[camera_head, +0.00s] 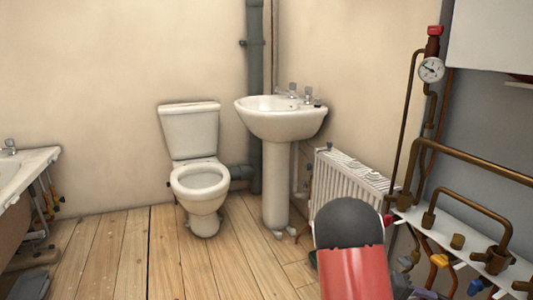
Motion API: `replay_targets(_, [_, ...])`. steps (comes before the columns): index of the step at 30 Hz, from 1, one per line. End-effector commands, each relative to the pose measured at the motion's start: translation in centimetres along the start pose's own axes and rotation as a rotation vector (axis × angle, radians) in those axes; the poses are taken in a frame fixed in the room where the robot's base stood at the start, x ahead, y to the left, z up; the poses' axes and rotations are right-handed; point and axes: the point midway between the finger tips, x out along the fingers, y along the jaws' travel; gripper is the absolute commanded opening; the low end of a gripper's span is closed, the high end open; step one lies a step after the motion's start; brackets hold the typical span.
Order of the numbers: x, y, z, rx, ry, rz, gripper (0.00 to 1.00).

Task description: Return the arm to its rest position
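A red and dark grey rounded part of my arm rises from the bottom edge, right of the middle. It stands in front of the floor and the lower part of the radiator. The fingers of my gripper do not show in this view, so what the gripper holds, if anything, cannot be seen.
Copper pipework (478,165) with a pressure gauge (431,69) and coloured valves fills the right side, close to my arm. A white radiator (345,185) is behind the arm. A washbasin (280,120), toilet (200,180) and bathtub edge (25,170) stand farther off.

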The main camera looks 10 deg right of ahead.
Motion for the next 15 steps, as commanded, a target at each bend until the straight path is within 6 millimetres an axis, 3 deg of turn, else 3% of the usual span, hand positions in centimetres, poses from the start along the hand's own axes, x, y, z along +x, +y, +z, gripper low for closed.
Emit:
replay_targets(1, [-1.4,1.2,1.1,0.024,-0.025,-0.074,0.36])
replay_targets(8, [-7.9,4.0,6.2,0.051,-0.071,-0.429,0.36])
replay_targets(15, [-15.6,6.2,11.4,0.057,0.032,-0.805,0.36])
